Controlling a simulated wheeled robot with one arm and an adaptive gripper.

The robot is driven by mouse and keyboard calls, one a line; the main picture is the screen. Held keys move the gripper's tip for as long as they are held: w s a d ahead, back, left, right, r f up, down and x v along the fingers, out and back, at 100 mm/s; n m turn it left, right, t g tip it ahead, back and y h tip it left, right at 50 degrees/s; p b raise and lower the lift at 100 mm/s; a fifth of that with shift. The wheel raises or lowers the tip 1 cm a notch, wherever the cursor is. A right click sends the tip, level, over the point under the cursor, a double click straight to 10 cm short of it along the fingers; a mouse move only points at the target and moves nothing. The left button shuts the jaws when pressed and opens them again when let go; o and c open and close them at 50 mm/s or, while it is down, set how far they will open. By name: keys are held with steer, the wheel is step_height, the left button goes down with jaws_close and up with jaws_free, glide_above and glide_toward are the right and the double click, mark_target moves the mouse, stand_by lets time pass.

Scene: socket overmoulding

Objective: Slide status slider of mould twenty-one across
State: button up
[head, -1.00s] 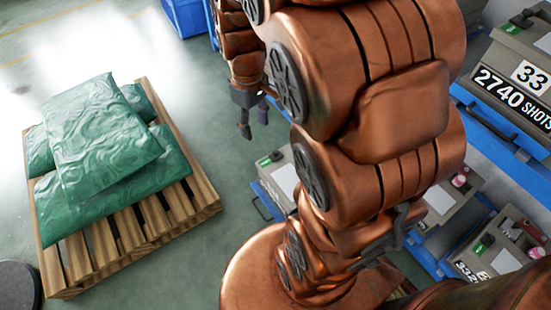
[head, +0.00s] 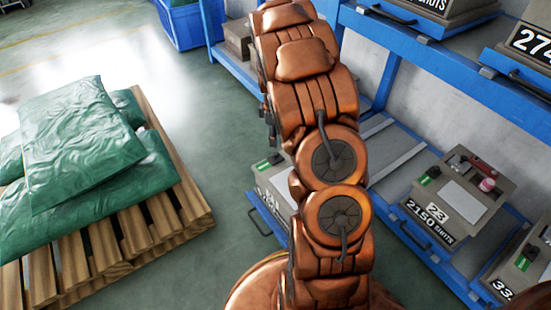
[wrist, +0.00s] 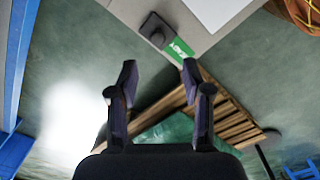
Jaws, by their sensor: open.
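A grey mould (head: 262,182) stands on the lower blue shelf, partly hidden behind my arm. Its number is hidden, so I cannot tell if it is mould twenty-one. A green status label (head: 268,162) is on its top. In the wrist view the mould's corner (wrist: 222,42) is at the top, with the green label reading READY (wrist: 180,50) beside a dark slider block (wrist: 156,30). My gripper (wrist: 159,72) is open and empty, its fingertips just below the slider in the picture, apparently apart from it. In the head view the gripper is mostly hidden by my arm.
A wooden pallet (head: 130,240) with green sacks (head: 75,140) stands on the left. Blue racking (head: 470,85) runs along the right with other moulds, one numbered 23 (head: 445,200). A blue crate (head: 178,25) stands at the back.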

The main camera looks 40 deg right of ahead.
mark_target(275, 154)
steer(key=shift+d+f, duration=0.15)
steer(key=shift+f, duration=0.4)
step_height(275, 154, down, 7)
steer(key=shift+f+b, duration=0.15)
steer(key=shift+b, duration=0.95)
jaws_close()
